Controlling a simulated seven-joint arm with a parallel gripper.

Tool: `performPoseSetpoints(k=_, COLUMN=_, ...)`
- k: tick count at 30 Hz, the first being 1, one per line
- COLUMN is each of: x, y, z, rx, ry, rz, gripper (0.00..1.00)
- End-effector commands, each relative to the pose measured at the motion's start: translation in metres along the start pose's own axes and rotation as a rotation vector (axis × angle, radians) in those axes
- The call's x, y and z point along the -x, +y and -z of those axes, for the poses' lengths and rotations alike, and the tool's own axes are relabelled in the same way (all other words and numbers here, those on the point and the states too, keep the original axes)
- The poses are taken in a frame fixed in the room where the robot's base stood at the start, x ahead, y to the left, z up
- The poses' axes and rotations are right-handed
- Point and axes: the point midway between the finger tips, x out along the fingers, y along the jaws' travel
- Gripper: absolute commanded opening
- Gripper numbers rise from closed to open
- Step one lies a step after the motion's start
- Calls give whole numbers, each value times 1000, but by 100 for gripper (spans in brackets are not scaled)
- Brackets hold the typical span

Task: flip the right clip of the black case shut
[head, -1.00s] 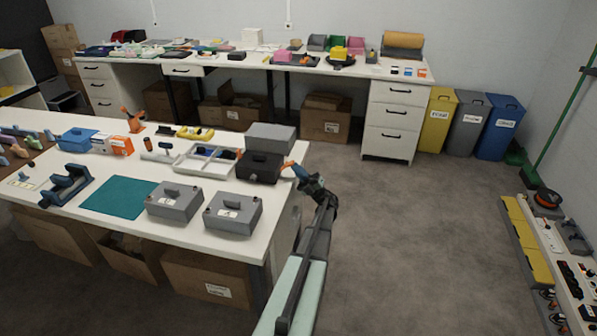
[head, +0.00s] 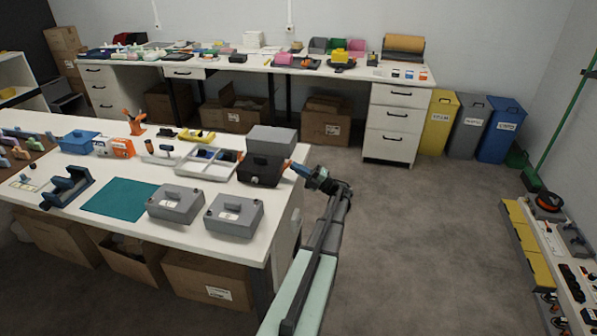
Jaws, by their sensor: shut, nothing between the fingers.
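The black case (head: 262,168) stands near the right end of the near table, with a grey panel or top (head: 271,139) above its dark body. Whether this grey part belongs to the case is hard to tell. A small pale spot (head: 254,180) shows low on its front; I cannot tell whether it is a clip. The right clip cannot be made out. My gripper (head: 298,168), with orange fingers, is at the case's right side, shut and empty. Whether its fingertips touch the case cannot be told.
Two grey cases (head: 176,203) (head: 234,215) stand in front of the black case. A white divided tray (head: 207,163) is to its left, beyond a teal mat (head: 120,199). The floor right of the table is open.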

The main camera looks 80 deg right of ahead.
Motion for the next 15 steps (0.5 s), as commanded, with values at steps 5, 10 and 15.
performPoseSetpoints(k=5, x=-6, y=4, z=0, rx=-1, ry=1, rz=-6, gripper=0)
performPoseSetpoints(k=10, x=-13, y=10, z=1, rx=0, ry=1, rz=106, gripper=0)
performPoseSetpoints(k=15, x=-21, y=14, z=1, rx=1, ry=1, rz=229, gripper=0)
